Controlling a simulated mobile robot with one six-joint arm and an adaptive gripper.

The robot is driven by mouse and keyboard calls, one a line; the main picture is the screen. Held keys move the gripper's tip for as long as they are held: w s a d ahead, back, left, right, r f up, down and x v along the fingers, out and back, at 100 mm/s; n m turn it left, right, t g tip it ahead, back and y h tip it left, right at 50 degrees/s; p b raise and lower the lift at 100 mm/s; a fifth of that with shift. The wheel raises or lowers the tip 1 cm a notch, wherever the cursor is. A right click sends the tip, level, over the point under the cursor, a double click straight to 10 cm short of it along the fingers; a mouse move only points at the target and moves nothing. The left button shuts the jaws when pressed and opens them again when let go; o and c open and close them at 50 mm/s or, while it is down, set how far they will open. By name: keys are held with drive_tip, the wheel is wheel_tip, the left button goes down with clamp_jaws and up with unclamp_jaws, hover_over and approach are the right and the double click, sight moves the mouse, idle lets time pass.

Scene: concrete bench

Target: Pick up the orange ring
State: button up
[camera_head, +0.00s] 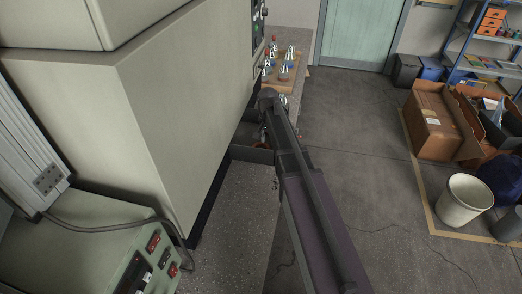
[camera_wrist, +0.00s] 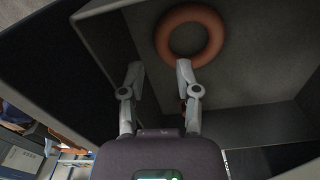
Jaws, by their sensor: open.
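The orange ring (camera_wrist: 161,33) lies flat on the grey floor of an open dark box (camera_wrist: 262,122) in the wrist view. My gripper (camera_wrist: 158,72) is open and empty. Its right fingertip is close to the ring's near edge in the picture; I cannot tell whether they touch. Its left fingertip is beside the ring, lower left of it. In the head view the dark box (camera_head: 252,155) stands on the speckled bench against the big machine, and my arm covers much of it. A small orange-brown patch shows in it there, mostly hidden.
A large beige machine (camera_head: 150,95) stands left of the box. The bench (camera_head: 232,225) is clear in front. A white bin (camera_head: 464,199) and cardboard boxes (camera_head: 433,122) stand on the floor at right.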

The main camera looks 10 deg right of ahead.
drive_tip(key=shift+w+f+b, duration=0.1)
drive_tip(key=shift+f+b, duration=2.3)
drive_tip(key=shift+f, duration=0.15)
clamp_jaws()
